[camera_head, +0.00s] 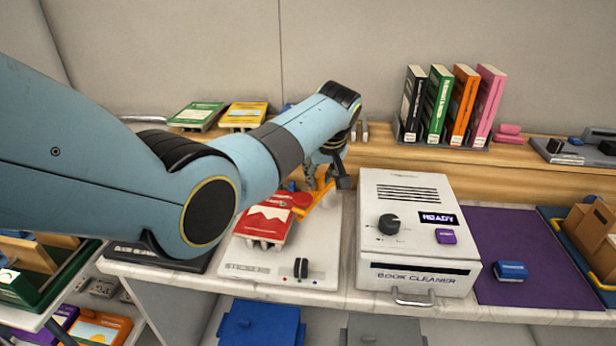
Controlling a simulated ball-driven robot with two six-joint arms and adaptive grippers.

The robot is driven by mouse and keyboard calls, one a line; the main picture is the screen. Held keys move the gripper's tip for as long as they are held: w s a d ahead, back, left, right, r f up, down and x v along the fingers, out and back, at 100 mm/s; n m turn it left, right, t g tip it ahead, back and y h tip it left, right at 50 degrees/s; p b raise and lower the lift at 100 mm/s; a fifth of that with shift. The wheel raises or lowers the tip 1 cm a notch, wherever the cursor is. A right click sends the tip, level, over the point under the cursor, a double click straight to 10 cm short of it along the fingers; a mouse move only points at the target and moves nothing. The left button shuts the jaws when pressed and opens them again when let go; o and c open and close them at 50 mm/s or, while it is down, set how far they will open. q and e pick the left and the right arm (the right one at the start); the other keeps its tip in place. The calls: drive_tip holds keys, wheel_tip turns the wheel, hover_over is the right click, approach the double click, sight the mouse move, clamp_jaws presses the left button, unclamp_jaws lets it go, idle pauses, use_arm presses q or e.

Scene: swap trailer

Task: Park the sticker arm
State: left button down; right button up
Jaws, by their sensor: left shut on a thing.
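The white sticker machine (265,273) stands on the counter, with a dark knob on its front. A red book (265,222) lies on its bed. The sticker arm, an orange bar (318,208), shows beyond the book, with a red round part by the book's far right corner. My left gripper (328,184) reaches over from the left and is shut on the orange arm. My forearm and the gripper's own body partly hide the grip. My right gripper is not in view.
A white book cleaner box (417,232) stands close to the right of the sticker machine. A purple mat (530,262) with a blue stamp-like block (511,271) lies further right. Upright books (452,103) stand on the wooden shelf behind.

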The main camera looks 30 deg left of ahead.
use_arm(q)
drive_tip(key=shift+w+d+f+n+g+b, duration=0.1)
drive_tip(key=shift+d+n+g+b, duration=0.3)
drive_tip(key=shift+n, duration=0.5)
drive_tip(key=shift+w+d+n+y+b, duration=0.1)
drive_tip(key=shift+d+n+y+b, duration=0.25)
drive_tip(key=shift+n+b, duration=0.3)
drive_tip(key=shift+w+d+n+g+b, duration=0.15)
drive_tip(key=shift+d+n+g+b, duration=0.25)
drive_tip(key=shift+n+b, duration=0.35)
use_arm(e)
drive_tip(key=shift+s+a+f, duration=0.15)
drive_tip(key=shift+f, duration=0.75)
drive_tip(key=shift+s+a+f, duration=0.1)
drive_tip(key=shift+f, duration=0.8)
use_arm(q)
drive_tip(key=c, duration=1.1)
unclamp_jaws()
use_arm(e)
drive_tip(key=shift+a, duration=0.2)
use_arm(q)
drive_tip(key=v, duration=1.2)
drive_tip(key=shift+d, duration=0.15)
